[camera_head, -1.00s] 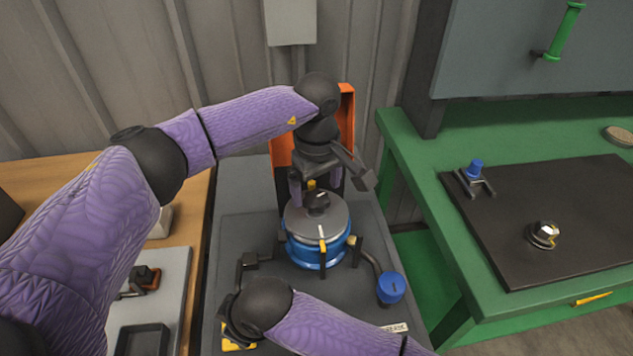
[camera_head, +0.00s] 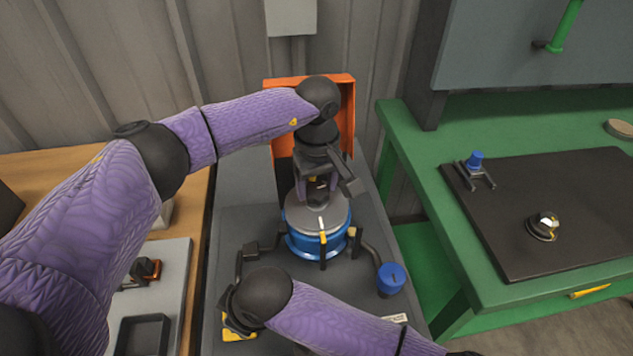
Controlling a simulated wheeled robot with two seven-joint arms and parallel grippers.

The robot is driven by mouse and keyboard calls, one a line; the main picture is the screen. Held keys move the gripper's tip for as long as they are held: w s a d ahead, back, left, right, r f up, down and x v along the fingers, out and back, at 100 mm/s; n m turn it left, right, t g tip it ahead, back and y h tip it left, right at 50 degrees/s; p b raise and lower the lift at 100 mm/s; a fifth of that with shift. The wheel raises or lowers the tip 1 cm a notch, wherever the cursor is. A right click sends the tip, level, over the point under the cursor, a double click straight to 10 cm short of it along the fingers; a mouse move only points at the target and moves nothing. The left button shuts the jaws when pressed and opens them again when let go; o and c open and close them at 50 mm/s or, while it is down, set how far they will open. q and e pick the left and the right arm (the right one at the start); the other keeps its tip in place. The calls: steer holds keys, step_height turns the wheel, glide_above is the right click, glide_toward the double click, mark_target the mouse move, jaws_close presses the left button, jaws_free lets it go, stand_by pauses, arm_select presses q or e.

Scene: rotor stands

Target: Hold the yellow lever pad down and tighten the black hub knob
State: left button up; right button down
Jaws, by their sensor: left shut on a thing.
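The rotor stand holds a blue rotor (camera_head: 306,246) with a grey disc top (camera_head: 303,216). The black hub knob (camera_head: 321,187) is at the centre of the disc, mostly hidden by my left gripper (camera_head: 318,190). That gripper points down from above, with its fingers shut on the knob. The yellow lever pad (camera_head: 240,336) is at the front left of the stand, partly covered. My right gripper (camera_head: 234,322) is down at the pad, apparently touching it from above. My forearm and wrist hide most of its fingers, so its opening does not show.
A blue knob (camera_head: 391,277) on a bent arm stands right of the rotor. An orange panel (camera_head: 347,110) rises behind it. A green bench (camera_head: 420,150) with a dark mat (camera_head: 500,240) is at right. A grey tray (camera_head: 178,290) lies at left.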

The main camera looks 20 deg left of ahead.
arm_select(q)
steer(key=m, duration=1)
steer(key=o, duration=1)
steer(key=shift+o, duration=0.2)
steer(key=n, duration=1.2)
steer(key=shift+n, duration=0.3)
steer(key=c, duration=1)
steer(key=shift+m, duration=1)
steer(key=m, duration=0.6)
steer(key=o, duration=0.6)
steer(key=shift+m, duration=1)
steer(key=o, duration=0.4)
steer(key=shift+r, duration=4.05)
